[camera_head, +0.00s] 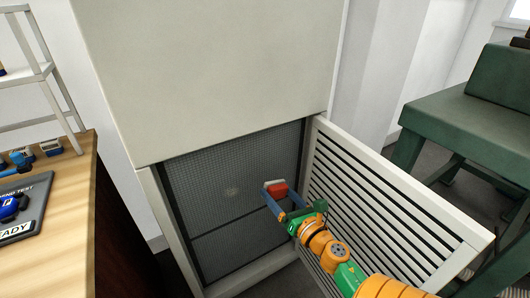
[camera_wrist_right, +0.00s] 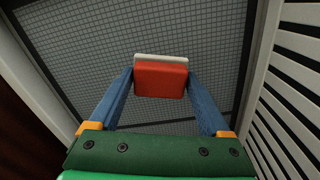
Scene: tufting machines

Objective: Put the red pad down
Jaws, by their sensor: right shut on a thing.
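The red pad (camera_head: 276,188) has a pale backing along one edge and also shows in the right wrist view (camera_wrist_right: 161,80). My right gripper (camera_head: 277,194) is shut on it, with a blue finger on each side in the right wrist view (camera_wrist_right: 160,88). It holds the pad in front of the dark mesh panel (camera_head: 225,180) in the opening of the pale cabinet (camera_head: 205,65). Whether the pad touches the mesh is hard to tell. My left gripper is not in view.
The slatted cabinet door (camera_head: 375,205) stands open to the right, close beside my right arm. A wooden table (camera_head: 72,215) with a grey board (camera_head: 25,207) and several small blue items is at left. A green machine (camera_head: 465,120) stands at right.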

